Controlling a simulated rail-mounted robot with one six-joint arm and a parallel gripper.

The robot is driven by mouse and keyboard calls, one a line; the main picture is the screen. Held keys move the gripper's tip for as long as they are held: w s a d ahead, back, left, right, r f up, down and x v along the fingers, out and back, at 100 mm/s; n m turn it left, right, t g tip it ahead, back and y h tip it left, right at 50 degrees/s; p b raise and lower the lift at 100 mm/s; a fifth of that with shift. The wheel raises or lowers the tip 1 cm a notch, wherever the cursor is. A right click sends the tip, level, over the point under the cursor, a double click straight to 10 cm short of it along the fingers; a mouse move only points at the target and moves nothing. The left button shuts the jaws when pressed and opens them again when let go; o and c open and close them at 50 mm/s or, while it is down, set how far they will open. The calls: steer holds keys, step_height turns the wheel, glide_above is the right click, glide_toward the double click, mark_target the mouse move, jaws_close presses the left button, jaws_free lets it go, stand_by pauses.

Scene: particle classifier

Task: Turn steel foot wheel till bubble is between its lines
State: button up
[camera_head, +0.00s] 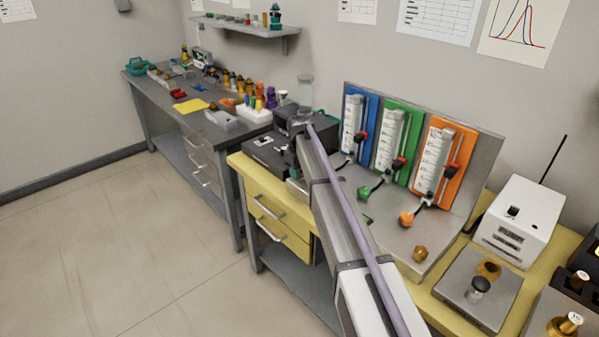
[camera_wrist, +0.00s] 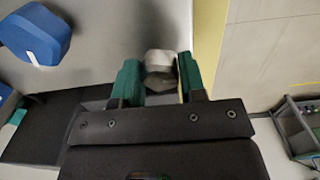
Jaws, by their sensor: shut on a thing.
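In the wrist view my gripper (camera_wrist: 160,82) has its two green-padded fingers closed on a pale grey, faceted metal wheel (camera_wrist: 159,62), which looks like the steel foot wheel. The wheel sits between the pads over the grey surface near the yellow bench edge.
A blue knob (camera_wrist: 36,35) lies to the left in the wrist view. In the head view, green (camera_head: 364,192) and orange (camera_head: 406,218) knobs stand before the flowmeter panel (camera_head: 480,180). A loose brass piece (camera_head: 420,253) lies nearby. Open floor (camera_head: 130,240) is at left.

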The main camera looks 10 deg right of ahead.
steer(key=shift+m, duration=0.4)
steer(key=m, duration=0.5)
steer(key=shift+m, duration=0.3)
steer(key=m, duration=1.2)
steer(key=shift+m, duration=0.3)
steer(key=m, duration=0.5)
steer(key=shift+m, duration=0.3)
